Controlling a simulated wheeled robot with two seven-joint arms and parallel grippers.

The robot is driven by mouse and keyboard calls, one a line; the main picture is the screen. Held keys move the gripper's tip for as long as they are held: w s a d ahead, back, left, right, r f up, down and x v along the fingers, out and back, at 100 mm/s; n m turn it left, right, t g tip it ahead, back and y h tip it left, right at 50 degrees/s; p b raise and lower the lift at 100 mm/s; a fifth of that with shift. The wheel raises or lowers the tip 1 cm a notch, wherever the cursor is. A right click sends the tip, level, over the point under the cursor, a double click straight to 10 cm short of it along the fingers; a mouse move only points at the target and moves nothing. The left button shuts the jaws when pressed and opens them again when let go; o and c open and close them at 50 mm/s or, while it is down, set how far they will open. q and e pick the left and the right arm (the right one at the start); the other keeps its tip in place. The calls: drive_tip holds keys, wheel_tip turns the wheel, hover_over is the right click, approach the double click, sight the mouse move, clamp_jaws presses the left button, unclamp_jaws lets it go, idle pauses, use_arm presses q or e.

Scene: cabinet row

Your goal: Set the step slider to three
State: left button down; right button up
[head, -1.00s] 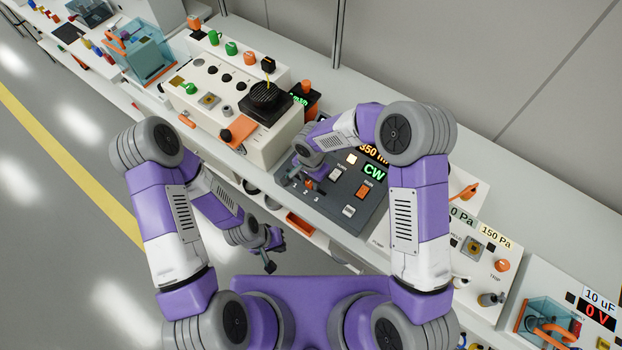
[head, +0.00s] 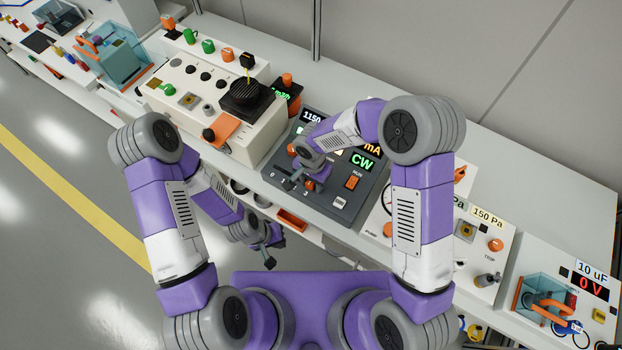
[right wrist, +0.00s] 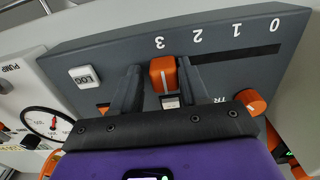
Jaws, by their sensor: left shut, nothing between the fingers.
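The step slider has an orange cap (right wrist: 162,75). In the right wrist view it stands directly beside the numeral 3 (right wrist: 160,43), at the 3 end of its dark slot; the numerals 2, 1 and 0 lie to the right. My right gripper (right wrist: 158,88) straddles the cap, one finger on each side. A gap shows at the left finger; the right finger is close to the cap, and contact is unclear. In the head view my right gripper (head: 301,183) is over the front of the grey panel (head: 326,206), partly covering it. My left gripper (head: 269,258) is shut and empty, low beside the bench front.
The panel also carries an orange RUN button (head: 351,182), a LOG button (head: 339,202) and a green CW display (head: 362,160). A cream console (head: 200,100) stands to the left, a gauge unit to the right. The floor before the bench is open.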

drive_tip(key=shift+o, duration=0.8)
wheel_tip(320, 180, up, 8)
drive_tip(key=shift+f+p, duration=0.2)
drive_tip(key=shift+p, duration=0.35)
drive_tip(key=shift+s, duration=0.1)
